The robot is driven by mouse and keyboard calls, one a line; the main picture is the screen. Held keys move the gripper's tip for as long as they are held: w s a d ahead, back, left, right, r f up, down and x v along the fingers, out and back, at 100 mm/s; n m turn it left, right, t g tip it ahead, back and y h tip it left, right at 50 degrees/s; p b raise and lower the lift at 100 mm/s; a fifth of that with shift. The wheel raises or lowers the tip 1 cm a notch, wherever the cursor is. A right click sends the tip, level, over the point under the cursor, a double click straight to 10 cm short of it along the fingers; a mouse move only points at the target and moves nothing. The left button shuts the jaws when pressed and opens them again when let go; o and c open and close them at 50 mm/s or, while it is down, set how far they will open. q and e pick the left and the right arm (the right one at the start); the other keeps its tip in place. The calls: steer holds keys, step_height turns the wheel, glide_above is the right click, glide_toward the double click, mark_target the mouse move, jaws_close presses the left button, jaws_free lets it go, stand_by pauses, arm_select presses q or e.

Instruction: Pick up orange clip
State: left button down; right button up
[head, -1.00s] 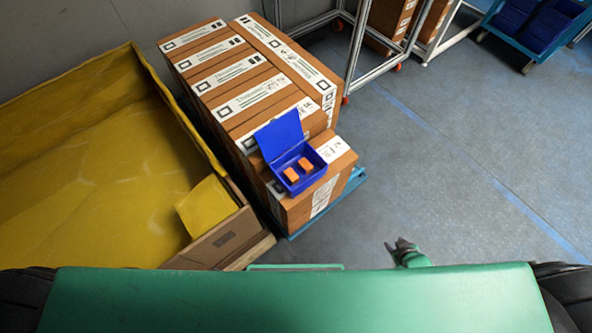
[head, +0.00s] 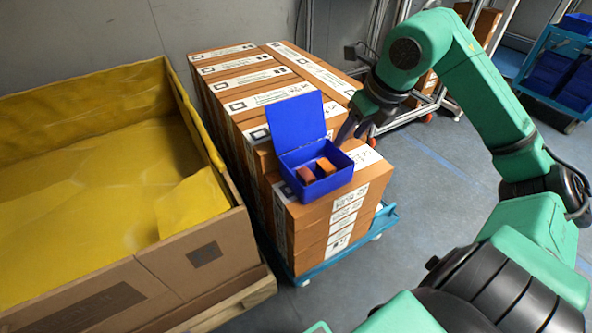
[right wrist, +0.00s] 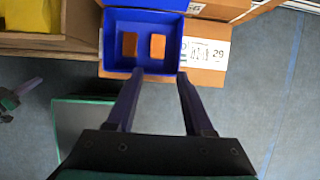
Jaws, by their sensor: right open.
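My right gripper (head: 355,131) is open and empty, above and beside the box's right side. In the right wrist view its fingertips (right wrist: 160,74) appear by the box's near edge. A small part of my left arm seems to show at that view's left edge; its jaws are unclear.
The stacked brown cartons (head: 335,215) with white labels stand on a blue dolly (head: 386,217). A large box with yellow lining (head: 90,190) is at the left. A metal rack and a blue cart (head: 553,75) stand at the back right. The floor on the right is clear.

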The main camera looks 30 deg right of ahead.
mark_target(327, 165)
steer(key=b+x, duration=0.2)
steer(key=x, duration=1.1)
steer(key=shift+w+a+f+b, duration=0.1)
steer(key=shift+a+f+b, duration=0.05)
steer(key=shift+b, duration=0.15)
steer(key=shift+w+f, duration=0.15)
steer(key=shift+f, duration=0.15)
arm_select(q)
steer(key=d+t, duration=0.1)
steer(key=d+f+t+h, duration=0.1)
steer(key=d, duration=0.1)
steer(key=w+d+f+t+h, duration=0.1)
steer(key=d, duration=0.1)
steer(key=shift+w+d+f+t, duration=0.1)
steer(key=shift+d+f+t, duration=0.1)
steer(key=shift+t, duration=0.1)
arm_select(e)
steer(key=shift+r, duration=0.1)
jaws_close()
